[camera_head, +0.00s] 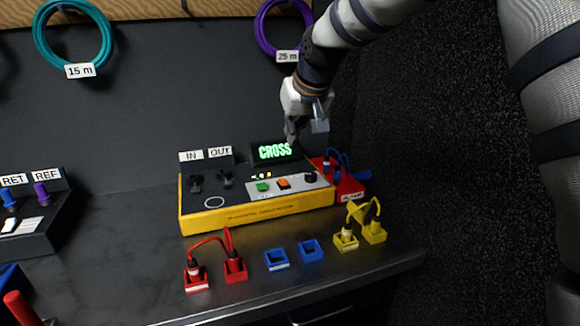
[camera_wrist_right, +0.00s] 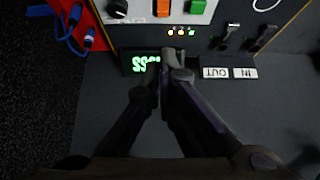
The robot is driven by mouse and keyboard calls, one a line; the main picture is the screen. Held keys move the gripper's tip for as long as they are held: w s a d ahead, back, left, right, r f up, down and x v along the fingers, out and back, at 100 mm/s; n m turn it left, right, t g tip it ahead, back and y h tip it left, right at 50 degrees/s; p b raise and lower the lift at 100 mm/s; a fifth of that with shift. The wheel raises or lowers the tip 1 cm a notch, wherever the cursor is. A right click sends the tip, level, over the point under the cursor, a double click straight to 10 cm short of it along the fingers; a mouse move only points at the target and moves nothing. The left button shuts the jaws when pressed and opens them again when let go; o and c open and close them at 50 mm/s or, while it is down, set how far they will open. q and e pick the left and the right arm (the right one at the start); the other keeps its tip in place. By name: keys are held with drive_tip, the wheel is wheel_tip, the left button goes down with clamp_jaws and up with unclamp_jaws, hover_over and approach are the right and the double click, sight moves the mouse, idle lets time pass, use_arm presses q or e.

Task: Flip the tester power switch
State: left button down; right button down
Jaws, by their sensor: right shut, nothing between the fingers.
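The tester (camera_head: 258,216) is a yellow-edged box with a dark top on the bench. A light panel on the tester carries a green button (camera_head: 263,187), an orange button or switch (camera_head: 284,183) and a black knob (camera_head: 311,177). I cannot tell which control is the power switch. My right gripper (camera_head: 292,138) is shut and empty, pointing down just above the screen. In the wrist view its fingertips (camera_wrist_right: 167,56) overlap the screen's edge. My left gripper is out of view.
Red-cabled plugs (camera_head: 235,268), empty blue sockets (camera_head: 276,259) and yellow-cabled plugs (camera_head: 374,233) stand in front of the tester. A red block (camera_head: 347,187) with blue cables is on its right. A dark RET/REF box (camera_head: 30,232) stands left; bare bench lies between.

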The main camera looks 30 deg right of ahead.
sight(286, 183)
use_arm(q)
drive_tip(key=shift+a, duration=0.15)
use_arm(e)
drive_tip(key=shift+s+a, duration=0.1)
drive_tip(key=shift+a, duration=0.05)
